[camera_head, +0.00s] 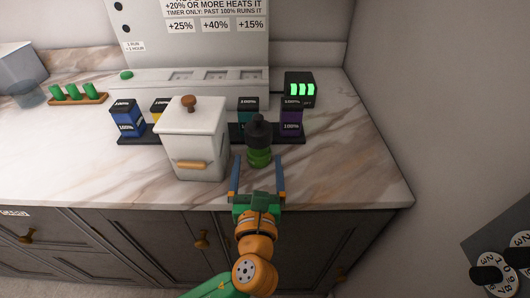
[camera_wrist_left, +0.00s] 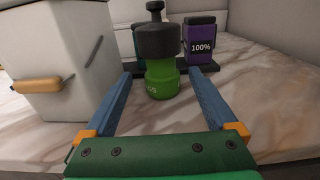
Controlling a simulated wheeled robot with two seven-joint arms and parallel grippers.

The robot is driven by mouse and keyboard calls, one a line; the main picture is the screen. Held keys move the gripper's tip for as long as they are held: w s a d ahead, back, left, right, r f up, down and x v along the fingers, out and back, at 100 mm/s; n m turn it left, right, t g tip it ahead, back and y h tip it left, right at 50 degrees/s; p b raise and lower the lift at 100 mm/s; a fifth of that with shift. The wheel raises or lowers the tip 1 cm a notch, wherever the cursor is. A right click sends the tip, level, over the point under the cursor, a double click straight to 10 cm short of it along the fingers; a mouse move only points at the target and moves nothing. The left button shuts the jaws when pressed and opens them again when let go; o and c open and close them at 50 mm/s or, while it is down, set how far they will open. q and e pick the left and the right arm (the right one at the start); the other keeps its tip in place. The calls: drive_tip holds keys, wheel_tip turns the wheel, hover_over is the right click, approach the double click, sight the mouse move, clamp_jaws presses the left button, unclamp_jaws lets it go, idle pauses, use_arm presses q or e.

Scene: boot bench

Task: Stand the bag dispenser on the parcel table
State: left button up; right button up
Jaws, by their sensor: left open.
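The bag dispenser appears to be the green bottle-shaped thing (camera_head: 259,157) with a black top, standing upright on the marble counter. It also shows in the left wrist view (camera_wrist_left: 161,80), with partly readable lettering on its green body. My left gripper (camera_head: 258,172) is open in front of it, its blue fingers spread to either side. In the wrist view the dispenser stands between and just beyond the fingertips (camera_wrist_left: 159,76); neither finger visibly touches it. I cannot see a parcel table. My right gripper is not in view.
A white lidded box (camera_head: 196,145) stands close left of the dispenser. Behind are a dark tray with coloured 100% blocks, including a purple one (camera_head: 291,118), and a black box with green lights (camera_head: 300,89). The counter's right end (camera_head: 350,165) is clear. A wall is at right.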

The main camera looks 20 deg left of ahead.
sight(259, 155)
use_arm(q)
drive_tip(key=x, duration=0.6)
drive_tip(key=shift+d+f, duration=0.1)
drive_tip(key=shift+f, duration=0.2)
drive_tip(key=shift+s, duration=0.1)
clamp_jaws()
